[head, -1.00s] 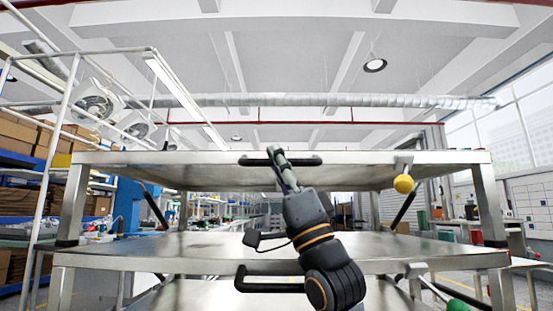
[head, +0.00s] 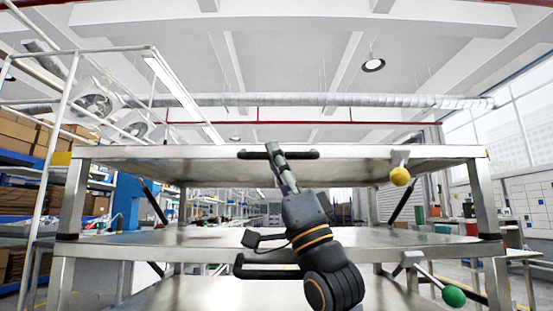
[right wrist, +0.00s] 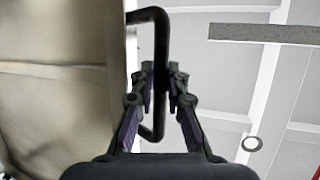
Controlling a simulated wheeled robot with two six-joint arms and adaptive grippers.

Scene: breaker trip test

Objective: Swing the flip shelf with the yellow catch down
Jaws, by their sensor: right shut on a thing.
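The upper metal shelf (head: 350,170) is up, roughly level, with its underside showing. The yellow ball of its catch (head: 400,176) hangs below the front edge at the right. A black bar handle (head: 304,155) sits on the shelf's front edge. My right gripper (head: 274,150) is shut on this handle near its middle. In the right wrist view the fingers (right wrist: 160,82) close around the black handle (right wrist: 161,40), beside the pale shelf panel (right wrist: 70,90). My left gripper is not in view.
A lower shelf (head: 180,243) has its own black handle (head: 262,265), partly behind my arm, and a green-ball catch (head: 453,297) at right. A white frame (head: 50,170) stands left, with boxes (head: 18,135) behind it. Open air shows between the shelves.

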